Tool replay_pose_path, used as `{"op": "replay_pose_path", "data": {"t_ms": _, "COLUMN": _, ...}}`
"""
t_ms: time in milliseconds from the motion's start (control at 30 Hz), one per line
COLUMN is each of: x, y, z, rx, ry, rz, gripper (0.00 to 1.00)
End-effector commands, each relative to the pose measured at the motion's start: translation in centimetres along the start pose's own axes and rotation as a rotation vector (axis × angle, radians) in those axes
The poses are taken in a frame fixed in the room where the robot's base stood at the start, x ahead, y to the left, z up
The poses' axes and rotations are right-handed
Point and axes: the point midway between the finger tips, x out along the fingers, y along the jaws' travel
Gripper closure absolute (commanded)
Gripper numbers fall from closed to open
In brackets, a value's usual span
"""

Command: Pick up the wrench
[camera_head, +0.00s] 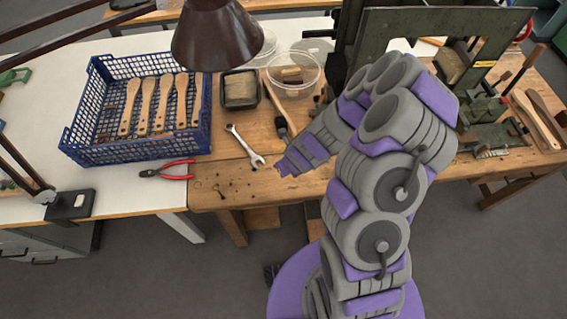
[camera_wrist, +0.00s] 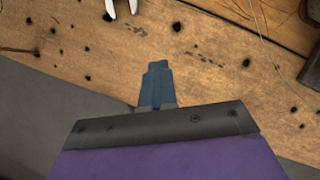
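The wrench (camera_head: 245,146) is a silver metal tool lying on the wooden workbench near its front edge, its open jaw toward the front. In the wrist view only the tip of the wrench jaw (camera_wrist: 122,7) shows at the top edge; the rest is out of frame. My gripper (camera_head: 283,167) is just right of the wrench jaw in the head view, apart from it. In the wrist view my gripper's narrow blue tip (camera_wrist: 157,78) is over the bench's front edge with nothing visible in it. One finger may hide the other, so its opening is unclear.
A black tray (camera_head: 241,104) and clear bowl (camera_head: 293,76) stand behind. A brown lamp shade (camera_head: 217,38) hangs above.

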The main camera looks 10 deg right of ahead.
Motion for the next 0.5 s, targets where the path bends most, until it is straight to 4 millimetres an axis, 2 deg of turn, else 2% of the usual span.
{"op": "replay_pose_path", "data": {"t_ms": 233, "x": -0.07, "y": -0.28, "z": -0.09, "rx": 0.001, "ry": -0.002, "rz": 0.002, "gripper": 0.99}}
{"op": "replay_pose_path", "data": {"t_ms": 500, "x": -0.06, "y": -0.25, "z": -0.07, "rx": 0.001, "ry": -0.002, "rz": 0.002, "gripper": 0.73}}
